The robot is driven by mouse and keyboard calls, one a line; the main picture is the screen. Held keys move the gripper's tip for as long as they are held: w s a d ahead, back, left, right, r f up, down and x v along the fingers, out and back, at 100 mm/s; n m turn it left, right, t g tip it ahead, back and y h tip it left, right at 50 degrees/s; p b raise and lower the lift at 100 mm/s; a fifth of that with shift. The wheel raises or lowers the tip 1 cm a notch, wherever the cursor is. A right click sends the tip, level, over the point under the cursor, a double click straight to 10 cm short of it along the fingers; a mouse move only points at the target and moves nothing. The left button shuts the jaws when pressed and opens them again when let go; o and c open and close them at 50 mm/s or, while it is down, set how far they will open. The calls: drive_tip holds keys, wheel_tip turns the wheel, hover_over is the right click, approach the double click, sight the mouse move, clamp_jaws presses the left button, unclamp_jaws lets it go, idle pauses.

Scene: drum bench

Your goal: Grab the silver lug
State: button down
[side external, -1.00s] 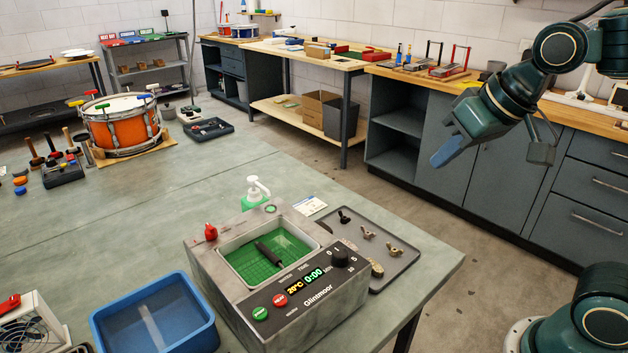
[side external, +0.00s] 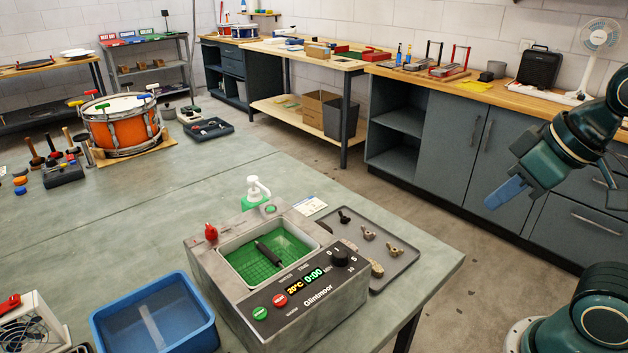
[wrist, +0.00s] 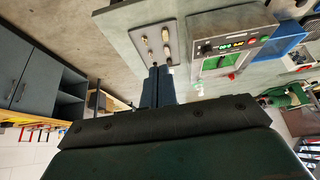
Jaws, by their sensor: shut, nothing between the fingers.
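Several small lug-like pieces lie on a dark grey tray (side external: 397,267) on the green bench. One is black (side external: 344,216), two are dull grey-brown, a farther piece (side external: 368,234) and a nearer piece (side external: 394,250), and a mottled tan piece (side external: 377,269) sits partly behind the cleaner box. I cannot tell which one is silver. The tray (wrist: 138,38) also shows in the wrist view, just beyond my fingertips. My gripper (side external: 507,193) has blue fingers, shut and empty, raised in the air right of the bench and apart from the tray. Its fingers (wrist: 158,80) also show in the wrist view.
The grey cleaner box (side external: 310,305), with a dark piece (side external: 268,254) in its green basin, stands left of the tray. A green pump bottle (side external: 257,192) stands behind it, a blue bin (side external: 155,315) to its left. Open air lies between my gripper and the tray.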

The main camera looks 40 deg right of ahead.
idle(0.3)
drive_tip(key=c, duration=0.6)
unclamp_jaws()
drive_tip(key=w+f+m+g, duration=0.1)
drive_tip(key=w+m+g, duration=0.2)
drive_tip(key=w+m, duration=0.9)
drive_tip(key=w+f+m+g, duration=0.2)
drive_tip(key=w+f+m, duration=0.3)
drive_tip(key=w+f, duration=0.7)
drive_tip(key=w, duration=0.3)
drive_tip(key=shift+w+a+g, duration=0.3)
